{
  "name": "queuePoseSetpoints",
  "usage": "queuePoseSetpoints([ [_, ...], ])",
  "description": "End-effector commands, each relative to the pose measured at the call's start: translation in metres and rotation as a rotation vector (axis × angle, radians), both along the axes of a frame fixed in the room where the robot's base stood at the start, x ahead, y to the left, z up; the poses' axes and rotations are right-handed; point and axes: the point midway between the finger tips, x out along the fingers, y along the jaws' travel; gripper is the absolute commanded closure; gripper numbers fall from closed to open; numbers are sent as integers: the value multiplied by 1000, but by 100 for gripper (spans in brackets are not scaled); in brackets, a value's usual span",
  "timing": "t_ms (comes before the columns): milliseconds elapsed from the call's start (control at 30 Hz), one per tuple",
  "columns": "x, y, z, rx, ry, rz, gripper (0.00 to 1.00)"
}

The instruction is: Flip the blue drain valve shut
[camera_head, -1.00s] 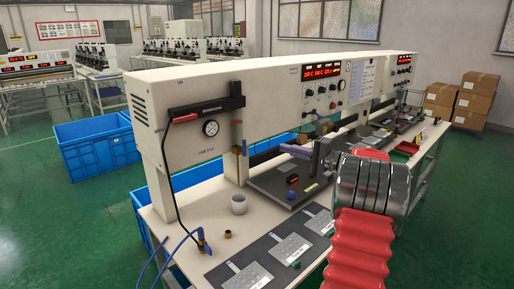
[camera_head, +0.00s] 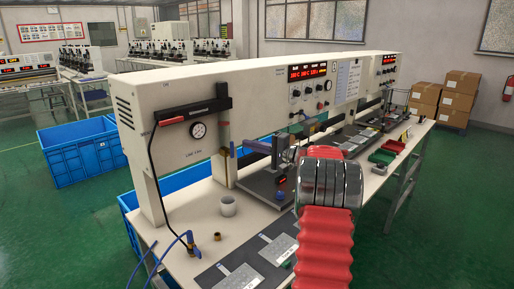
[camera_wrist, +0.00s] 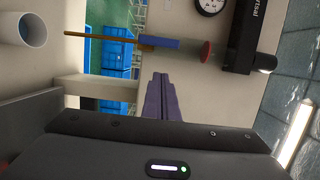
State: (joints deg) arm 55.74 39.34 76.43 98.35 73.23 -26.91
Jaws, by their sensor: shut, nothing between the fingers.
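The blue drain valve (camera_wrist: 162,43) shows in the wrist view below a red ring and the clear bowl (camera_wrist: 225,50), with a thin brass tube (camera_wrist: 105,37) at its other end. Its blue part lies in line with the tube. In the head view the valve (camera_head: 232,149) is small, by the brass column under the white machine. My gripper's purple fingers (camera_wrist: 158,76) are shut and empty, pointing at the valve with a visible gap in the picture. In the head view my gripper (camera_head: 246,160) is just right of the valve, partly hidden by my arm.
A white cup (camera_head: 228,207) and a brass fitting with blue hose (camera_head: 190,243) stand on the bench below. The white machine front (camera_head: 175,110) with its gauge (camera_head: 198,130) is close behind. Grey keypad films (camera_head: 237,280) lie at the bench's front.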

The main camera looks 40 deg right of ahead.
Motion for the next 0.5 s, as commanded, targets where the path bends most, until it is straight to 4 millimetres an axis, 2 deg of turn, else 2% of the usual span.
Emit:
queuePoseSetpoints([
  [300, -2, 28, 1, -1, -1, 1, 100],
  [500, -2, 35, 1, -1, 0, 0, 100],
])
